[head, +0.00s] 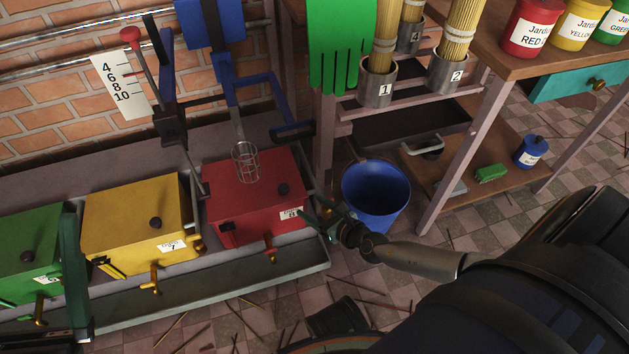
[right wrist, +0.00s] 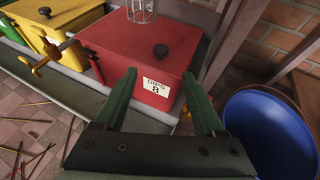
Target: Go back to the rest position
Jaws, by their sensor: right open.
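My right arm comes in from the lower right in the head view. Its gripper (head: 318,219) is small there, beside the front right corner of the red box (head: 247,187). In the right wrist view the gripper (right wrist: 166,100) is open and empty, its two green fingers on either side of the box's white label (right wrist: 156,86). I cannot tell whether the fingertips touch the red box (right wrist: 130,55). A dark green upright piece at the lower left of the head view looks like a finger of my left gripper (head: 73,275); its opening cannot be made out.
Yellow (head: 130,215) and green (head: 28,240) boxes stand left of the red one in a grey trough. A blue bucket (head: 376,200) stands close to my right gripper. A wooden shelf table (head: 500,75) is at the right. Sticks lie on the tiled floor (head: 245,320).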

